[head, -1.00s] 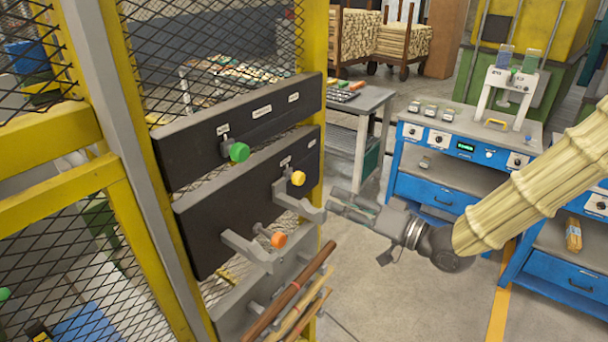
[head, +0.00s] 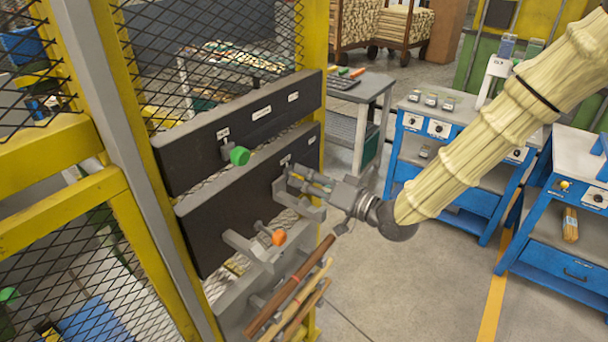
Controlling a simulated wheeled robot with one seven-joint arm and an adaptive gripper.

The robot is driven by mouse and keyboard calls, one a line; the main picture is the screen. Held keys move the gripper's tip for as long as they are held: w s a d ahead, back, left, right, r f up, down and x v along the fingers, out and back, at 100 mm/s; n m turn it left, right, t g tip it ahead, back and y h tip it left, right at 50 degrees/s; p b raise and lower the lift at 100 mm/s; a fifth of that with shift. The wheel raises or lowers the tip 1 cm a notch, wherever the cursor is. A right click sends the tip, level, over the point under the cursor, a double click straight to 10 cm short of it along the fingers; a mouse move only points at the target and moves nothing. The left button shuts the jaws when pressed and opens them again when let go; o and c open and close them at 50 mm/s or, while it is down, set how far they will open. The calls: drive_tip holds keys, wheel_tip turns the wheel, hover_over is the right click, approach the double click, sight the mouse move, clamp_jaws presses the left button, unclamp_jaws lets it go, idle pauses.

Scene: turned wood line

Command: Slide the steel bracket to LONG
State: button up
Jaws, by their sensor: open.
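Two grey metal brackets stick out from the lower dark board (head: 205,225) on the yellow frame. The right bracket (head: 311,211) sits near the board's right end. The left bracket (head: 247,245) has an orange knob (head: 279,237) beside it. My gripper (head: 297,178) is open just above the right bracket, its fingers pointing at the board. The right bracket's yellow knob is hidden behind the fingers, so I cannot tell whether they touch it. Small white labels (head: 285,161) are on the board, too small to read.
An upper dark board (head: 190,158) carries a green knob (head: 239,156) and several labels. Turned wooden rods (head: 292,300) rest on a rack below the brackets. Wire mesh lies behind the boards. Blue workbenches (head: 460,190) stand to the right, with open floor (head: 400,285) between.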

drive_tip(key=shift+w+a+f, duration=0.1)
drive_tip(key=shift+w+a, duration=0.3)
drive_tip(key=shift+s, duration=0.1)
drive_tip(key=shift+c, duration=1.2)
clamp_jaws()
drive_tip(key=w+d, duration=0.2)
drive_tip(key=w, duration=0.1)
drive_tip(key=w+d, duration=0.2)
drive_tip(key=w, duration=0.1)
drive_tip(key=w+d+b, duration=0.1)
drive_tip(key=w+d, duration=0.1)
drive_tip(key=shift+w+d, duration=0.2)
drive_tip(key=shift+w, duration=0.2)
drive_tip(key=shift+w+d, duration=0.15)
drive_tip(key=shift+w, duration=0.05)
